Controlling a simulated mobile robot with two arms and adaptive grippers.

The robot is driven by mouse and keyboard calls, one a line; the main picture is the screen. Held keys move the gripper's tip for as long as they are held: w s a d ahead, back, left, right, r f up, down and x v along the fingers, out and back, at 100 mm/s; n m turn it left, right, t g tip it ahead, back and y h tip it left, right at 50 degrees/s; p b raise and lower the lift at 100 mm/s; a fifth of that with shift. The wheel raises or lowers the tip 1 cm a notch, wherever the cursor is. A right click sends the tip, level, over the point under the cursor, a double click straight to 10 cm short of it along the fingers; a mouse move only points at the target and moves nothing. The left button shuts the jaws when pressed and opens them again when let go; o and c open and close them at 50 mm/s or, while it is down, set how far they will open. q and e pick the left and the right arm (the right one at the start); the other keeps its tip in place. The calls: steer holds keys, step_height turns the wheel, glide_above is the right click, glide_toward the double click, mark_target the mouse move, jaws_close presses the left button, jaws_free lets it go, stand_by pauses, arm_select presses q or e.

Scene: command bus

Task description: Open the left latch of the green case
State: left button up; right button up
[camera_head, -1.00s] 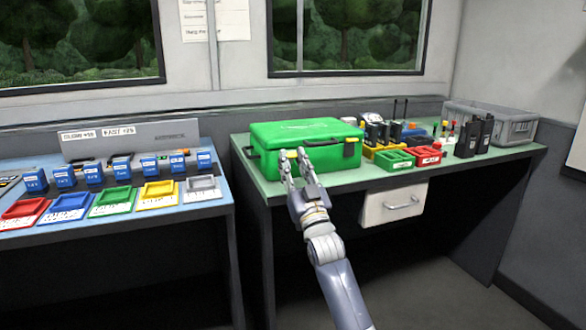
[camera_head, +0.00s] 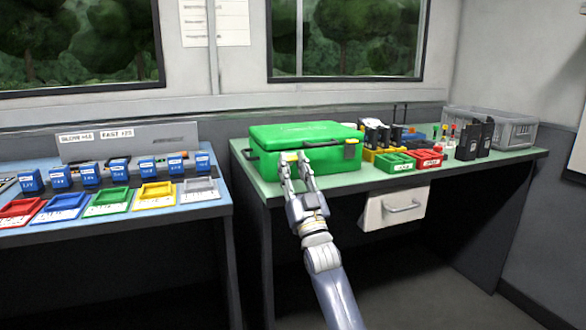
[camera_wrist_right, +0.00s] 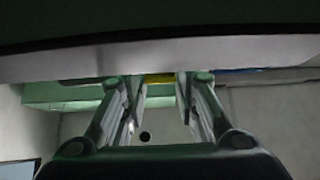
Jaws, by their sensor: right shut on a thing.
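The green case (camera_head: 307,137) lies closed on the green-topped desk, its front towards me. Its left latch, a small yellow piece (camera_head: 292,157), is at the front, partly covered by my right gripper (camera_head: 294,158). The gripper's two fingers are at that latch, one on each side. In the right wrist view, the yellow latch (camera_wrist_right: 160,78) shows between the fingertips (camera_wrist_right: 160,88), which stand some way apart. Whether the latch has swung is too small to tell. The right latch (camera_head: 351,149) is dark with a yellow part, on the same front side. My left gripper is out of view.
Green (camera_head: 395,161) and red (camera_head: 428,158) trays, several black radios and a grey crate (camera_head: 514,128) stand right of the case. The blue desk at left (camera_head: 190,212) holds coloured trays and blue boxes.

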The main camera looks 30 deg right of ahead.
steer(key=o, duration=1.1)
steer(key=shift+c, duration=0.2)
steer(key=v, duration=1.2)
